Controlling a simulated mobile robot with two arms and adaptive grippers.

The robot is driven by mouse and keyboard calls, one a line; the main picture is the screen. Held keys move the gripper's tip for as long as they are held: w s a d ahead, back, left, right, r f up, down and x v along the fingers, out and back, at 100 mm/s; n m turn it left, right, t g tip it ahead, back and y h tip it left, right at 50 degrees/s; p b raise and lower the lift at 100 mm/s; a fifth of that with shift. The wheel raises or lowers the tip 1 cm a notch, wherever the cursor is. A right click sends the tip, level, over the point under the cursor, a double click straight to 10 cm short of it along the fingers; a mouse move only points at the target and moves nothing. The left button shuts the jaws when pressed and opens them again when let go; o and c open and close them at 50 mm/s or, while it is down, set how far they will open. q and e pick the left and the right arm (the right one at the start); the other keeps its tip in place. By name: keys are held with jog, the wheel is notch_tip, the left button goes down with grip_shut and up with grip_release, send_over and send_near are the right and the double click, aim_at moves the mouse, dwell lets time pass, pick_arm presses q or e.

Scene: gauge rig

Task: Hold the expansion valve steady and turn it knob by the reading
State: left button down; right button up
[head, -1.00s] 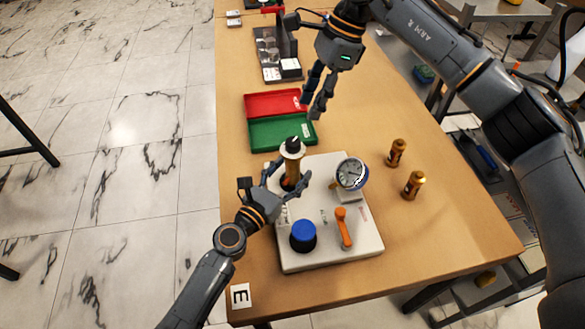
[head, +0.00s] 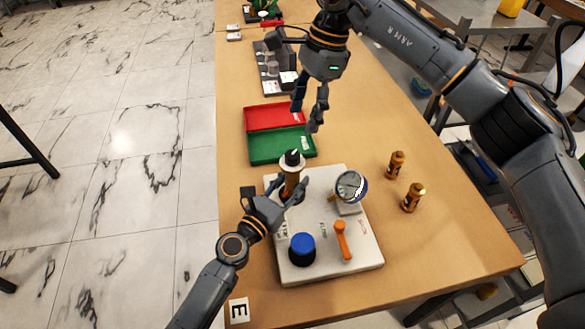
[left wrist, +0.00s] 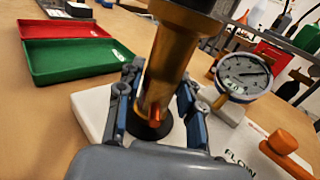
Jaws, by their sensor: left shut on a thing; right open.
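The expansion valve (head: 291,181) is a brass cylinder standing upright on the white rig plate (head: 352,265), with a pale collar and black knob (head: 292,158) on top. My left gripper (head: 290,192) is shut around its lower body; the valve also fills the middle of the left wrist view (left wrist: 168,70). The knob is out of the left wrist view. The round gauge (head: 350,186) stands right of the valve; its dial also shows in the left wrist view (left wrist: 243,75), too small to read surely. My right gripper (head: 308,118) is open and empty, above and beyond the knob.
A blue knob (head: 302,247) and an orange lever (head: 342,240) sit on the plate's near part. Two brass valves (head: 397,164) (head: 413,197) stand to the right. A red tray (head: 274,116) and green tray (head: 282,146) lie behind the plate. The table's right side is mostly clear.

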aim_at(292, 154)
jog(key=a+f+n+h, duration=0.1)
jog(key=f, duration=0.2)
jog(key=f+n, duration=0.1)
jog(key=f, duration=0.2)
jog(key=s+a+f+n+t+h, duration=0.1)
jog(key=f, duration=0.3)
jog(key=shift+a+n+h, duration=0.3)
jog(key=shift+n, duration=0.1)
jog(key=shift+c, duration=0.2)
jog(key=shift+r, duration=0.1)
grip_shut()
